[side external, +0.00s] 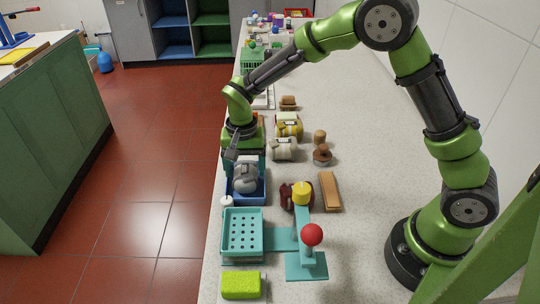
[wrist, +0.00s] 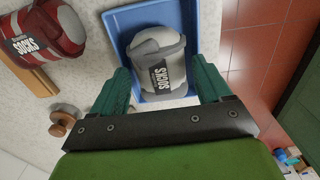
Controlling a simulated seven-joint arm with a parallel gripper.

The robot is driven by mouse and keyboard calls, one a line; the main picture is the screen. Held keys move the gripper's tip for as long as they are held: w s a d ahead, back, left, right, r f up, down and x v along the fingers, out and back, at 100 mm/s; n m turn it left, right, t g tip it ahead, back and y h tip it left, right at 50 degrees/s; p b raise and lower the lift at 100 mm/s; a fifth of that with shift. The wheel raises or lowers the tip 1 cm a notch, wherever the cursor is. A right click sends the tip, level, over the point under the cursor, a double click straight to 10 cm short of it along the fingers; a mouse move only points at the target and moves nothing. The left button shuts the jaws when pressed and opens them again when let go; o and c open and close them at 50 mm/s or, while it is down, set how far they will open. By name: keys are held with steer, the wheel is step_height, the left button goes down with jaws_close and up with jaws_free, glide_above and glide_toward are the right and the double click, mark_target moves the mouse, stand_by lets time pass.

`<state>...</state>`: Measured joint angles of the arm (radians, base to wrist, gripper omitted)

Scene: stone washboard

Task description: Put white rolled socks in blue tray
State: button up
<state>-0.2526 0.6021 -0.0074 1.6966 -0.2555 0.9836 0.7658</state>
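The blue tray (side external: 264,200) stands near the counter's left edge, and its rim also shows in the wrist view (wrist: 121,18). A light grey rolled sock bundle (side external: 245,178) with a dark label lies in it; it also shows in the wrist view (wrist: 146,50). My gripper (side external: 245,160) is over the tray's far part, with its fingers apart and empty. In the wrist view my gripper (wrist: 165,82) has one finger on each side of the bundle's near end; I cannot tell whether they touch it. A cream-white rolled sock bundle (side external: 283,149) lies on the counter beyond the tray, to the right.
A yellow-striped bundle (side external: 289,127) lies behind the cream one. A dark red bundle (side external: 288,197), a wooden block (side external: 330,192) and a round brown wooden piece (side external: 322,156) are to the right. A teal perforated rack (side external: 242,232) and green sponge (side external: 241,285) stand in front.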

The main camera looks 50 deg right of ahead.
steer(key=shift+o, duration=0.5)
step_height(320, 180, up, 17)
steer(key=s+d+r+n+t+y, duration=0.1)
steer(key=s+d+n+t, duration=0.1)
steer(key=s, duration=0.8)
steer(key=s+d+r+n+t+y, duration=0.1)
steer(key=s+d+t, duration=0.4)
steer(key=s, duration=0.5)
steer(key=shift+d+r+n, duration=0.4)
steer(key=shift+r+n, duration=0.35)
steer(key=shift+n, duration=0.25)
